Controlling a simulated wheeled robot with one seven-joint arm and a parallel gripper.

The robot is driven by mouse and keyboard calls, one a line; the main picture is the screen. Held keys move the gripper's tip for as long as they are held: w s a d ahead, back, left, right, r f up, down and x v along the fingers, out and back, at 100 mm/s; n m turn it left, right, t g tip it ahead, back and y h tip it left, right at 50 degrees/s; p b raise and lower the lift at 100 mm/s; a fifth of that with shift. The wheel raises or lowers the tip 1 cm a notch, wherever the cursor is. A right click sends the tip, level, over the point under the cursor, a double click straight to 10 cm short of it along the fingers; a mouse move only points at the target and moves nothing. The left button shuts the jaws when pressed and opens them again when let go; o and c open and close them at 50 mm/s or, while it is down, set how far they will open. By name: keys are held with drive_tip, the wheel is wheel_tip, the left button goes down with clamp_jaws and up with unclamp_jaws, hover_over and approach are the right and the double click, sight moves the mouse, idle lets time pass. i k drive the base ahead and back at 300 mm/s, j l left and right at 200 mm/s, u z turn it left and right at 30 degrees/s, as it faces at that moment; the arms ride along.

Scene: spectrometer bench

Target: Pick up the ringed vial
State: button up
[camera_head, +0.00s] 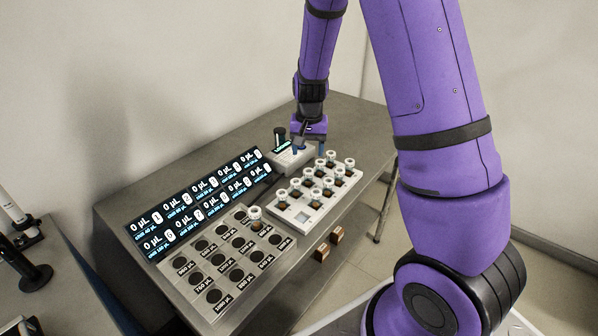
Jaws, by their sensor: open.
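Several small amber vials with white ring-like tops (328,187) stand upright in a white rack (304,228) in the middle of the bench. Another vial (255,219) of the same look stands apart at the upper right of the grey labelled plate. I cannot tell which vial is the ringed one. My gripper (306,149) is open and points down at the back of the bench, over or beside a small white device (290,160). It is behind the rack and apart from the vials. Its fingertips are small and partly hard to make out.
The grey plate (214,282) has several dark round wells with volume labels. A lit display panel (196,204) stands behind it. A dark cylinder (279,137) is by the white device. The bench top (362,122) is clear at the back right.

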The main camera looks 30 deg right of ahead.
sight(254, 212)
drive_tip(key=k+j+z, duration=0.1)
drive_tip(key=j+z, duration=0.3)
drive_tip(key=k+j+z, duration=0.15)
drive_tip(key=j+z, duration=0.2)
drive_tip(key=j, duration=0.2)
